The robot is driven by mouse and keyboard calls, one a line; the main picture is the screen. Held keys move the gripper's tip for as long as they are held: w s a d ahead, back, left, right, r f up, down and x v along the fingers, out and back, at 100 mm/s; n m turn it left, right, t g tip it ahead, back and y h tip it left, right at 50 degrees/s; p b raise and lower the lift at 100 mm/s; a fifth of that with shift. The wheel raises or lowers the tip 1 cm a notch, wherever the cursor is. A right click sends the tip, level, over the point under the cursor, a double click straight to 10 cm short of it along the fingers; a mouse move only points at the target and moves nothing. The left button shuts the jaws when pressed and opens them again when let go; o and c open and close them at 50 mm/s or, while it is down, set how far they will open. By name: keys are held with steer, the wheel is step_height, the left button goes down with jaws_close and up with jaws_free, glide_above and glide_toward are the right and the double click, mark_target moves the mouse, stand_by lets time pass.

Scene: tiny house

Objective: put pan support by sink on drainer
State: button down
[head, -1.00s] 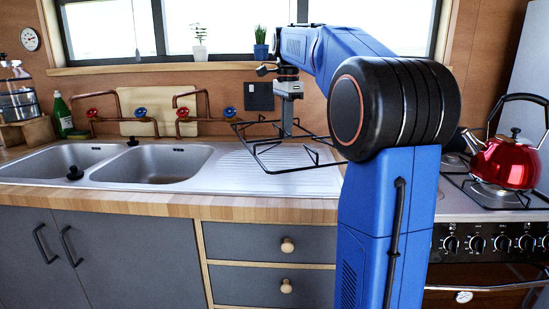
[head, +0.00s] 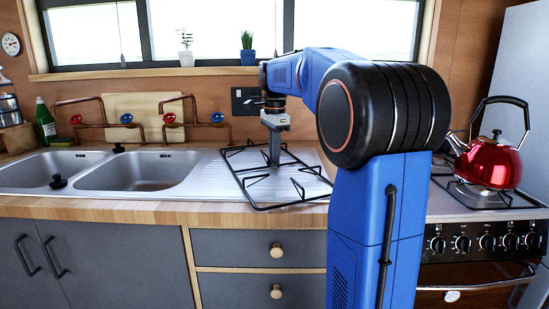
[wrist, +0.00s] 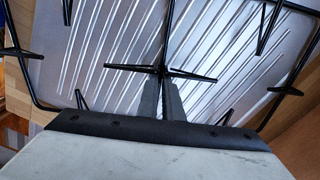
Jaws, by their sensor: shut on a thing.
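The pan support (head: 295,201) is a black wire frame with inward prongs. In the head view it lies over the ribbed drainer (head: 213,181) to the right of the sink bowls, its front edge near the wooden counter edge. My gripper (head: 274,160) points down at the middle of the frame. In the wrist view my gripper (wrist: 161,85) is shut on a bar of the pan support (wrist: 130,67), with the drainer ribs (wrist: 215,50) right beneath. I cannot tell whether the frame touches the drainer everywhere.
The double sink (head: 140,173) is to the left, with copper taps (head: 168,118) behind it. A red kettle (head: 488,163) stands on the stove at the right. Potted plants (head: 248,50) stand on the window sill. A green bottle (head: 44,121) is at the far left.

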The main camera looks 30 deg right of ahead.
steer(key=c, duration=1.9)
jaws_free()
steer(key=shift+f, duration=0.1)
step_height(320, 180, up, 12)
steer(key=shift+r, duration=0.15)
